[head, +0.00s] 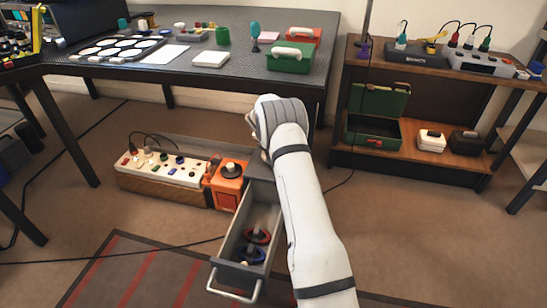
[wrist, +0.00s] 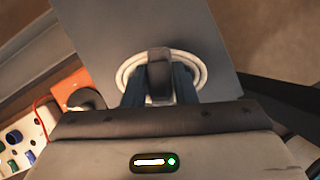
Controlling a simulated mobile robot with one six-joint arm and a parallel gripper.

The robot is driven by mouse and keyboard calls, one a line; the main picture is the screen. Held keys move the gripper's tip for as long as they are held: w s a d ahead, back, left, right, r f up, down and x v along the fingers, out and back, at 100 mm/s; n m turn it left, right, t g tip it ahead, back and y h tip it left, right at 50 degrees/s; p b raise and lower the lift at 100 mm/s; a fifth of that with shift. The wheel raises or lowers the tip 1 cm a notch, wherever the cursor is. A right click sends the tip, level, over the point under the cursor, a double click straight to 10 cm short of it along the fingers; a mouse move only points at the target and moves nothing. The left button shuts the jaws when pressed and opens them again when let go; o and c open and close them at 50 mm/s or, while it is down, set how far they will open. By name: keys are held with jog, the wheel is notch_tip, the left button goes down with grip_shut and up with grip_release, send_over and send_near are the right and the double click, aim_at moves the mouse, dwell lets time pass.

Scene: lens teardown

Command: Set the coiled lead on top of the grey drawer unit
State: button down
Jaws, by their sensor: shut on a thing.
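The coiled lead (wrist: 126,72) is a ring of white cable in the wrist view, with a dark block at its middle between my fingers. My gripper (wrist: 159,88) is shut on it. Behind the coil is a flat grey panel, apparently the top of the grey drawer unit (wrist: 180,25). I cannot tell whether the coil touches it. In the head view my arm hides the gripper, the lead and most of the drawer unit (head: 258,170). The unit's drawer (head: 236,276) is pulled open towards the front, with red and blue-black coiled items inside.
A power strip box (head: 165,170) and an orange box (head: 226,185) stand left of the unit. The workbench (head: 235,85) is behind, and a wooden shelf (head: 440,160) with a green open case (head: 376,128) stands at right. Carpet at lower right is mostly clear.

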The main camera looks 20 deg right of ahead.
notch_tip(320, 180, down, 3)
jog(key=shift+r+b, duration=0.15)
jog(key=shift+b, duration=0.45)
jog(key=shift+r, duration=0.1)
jog(key=c, duration=1.2)
grip_release()
jog(key=shift+o, duration=0.2)
